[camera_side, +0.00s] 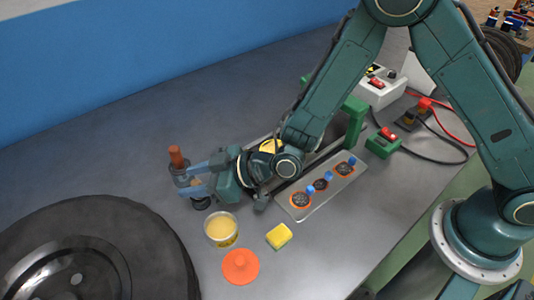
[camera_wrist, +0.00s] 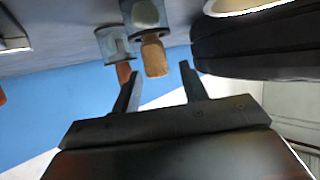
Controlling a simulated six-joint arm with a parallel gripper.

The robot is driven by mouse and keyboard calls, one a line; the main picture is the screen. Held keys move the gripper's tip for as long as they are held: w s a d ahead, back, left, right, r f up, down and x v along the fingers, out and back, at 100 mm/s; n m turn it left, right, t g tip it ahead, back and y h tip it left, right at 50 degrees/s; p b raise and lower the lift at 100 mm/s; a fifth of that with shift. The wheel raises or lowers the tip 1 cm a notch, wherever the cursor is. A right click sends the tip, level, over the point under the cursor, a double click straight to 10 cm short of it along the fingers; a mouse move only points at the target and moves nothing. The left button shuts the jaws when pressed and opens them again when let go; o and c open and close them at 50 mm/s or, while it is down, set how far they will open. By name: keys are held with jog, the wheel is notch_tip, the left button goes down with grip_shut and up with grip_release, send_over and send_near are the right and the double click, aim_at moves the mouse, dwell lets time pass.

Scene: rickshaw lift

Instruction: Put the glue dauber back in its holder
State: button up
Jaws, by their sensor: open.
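A tan wooden handle (camera_side: 196,183) shows between the fingers of my gripper (camera_side: 198,180) in the side view, above a dark round base (camera_side: 200,203). A red-brown handle (camera_side: 177,157) stands upright in a grey holder (camera_side: 181,179) just beyond the fingers. In the wrist view, the tan handle (camera_wrist: 153,57) lies just ahead of my open fingertips (camera_wrist: 159,75), nearly between them. The red-brown handle (camera_wrist: 124,73) and its grey holder (camera_wrist: 114,43) are behind it to the left. I cannot tell for certain which handle is the glue dauber's, nor whether my fingers touch either.
An open tin of yellow glue (camera_side: 222,230), an orange lid (camera_side: 241,266) and a yellow sponge (camera_side: 278,236) stand near my gripper. A large tyre (camera_side: 160,245) fills the lower left. A metal tray (camera_side: 322,186) with round patches lies right. The bench towards the blue wall is clear.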

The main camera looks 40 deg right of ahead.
jog(key=v, duration=1.2)
jog(key=shift+r, duration=0.1)
dwell(0.4)
jog(key=s+d+r+m+g+h, duration=0.1)
jog(key=s+d+r+h, duration=0.15)
jog(key=d+r, duration=0.4)
jog(key=s+d+r+m+g+h, duration=0.1)
jog(key=s+d+r+h, duration=0.15)
jog(key=d+r, duration=0.35)
jog(key=s+d+r+m+g+h, duration=0.1)
jog(key=s+d+r+m+h, duration=0.1)
jog(key=s+d, duration=0.5)
jog(key=s+d+r+m+g+h, duration=0.1)
jog(key=s+d+r+m+h, duration=0.1)
jog(key=s+d+m, duration=0.3)
jog(key=shift+s+d+h, duration=0.3)
jog(key=shift+s+d, duration=0.55)
jog(key=shift+d, duration=0.15)
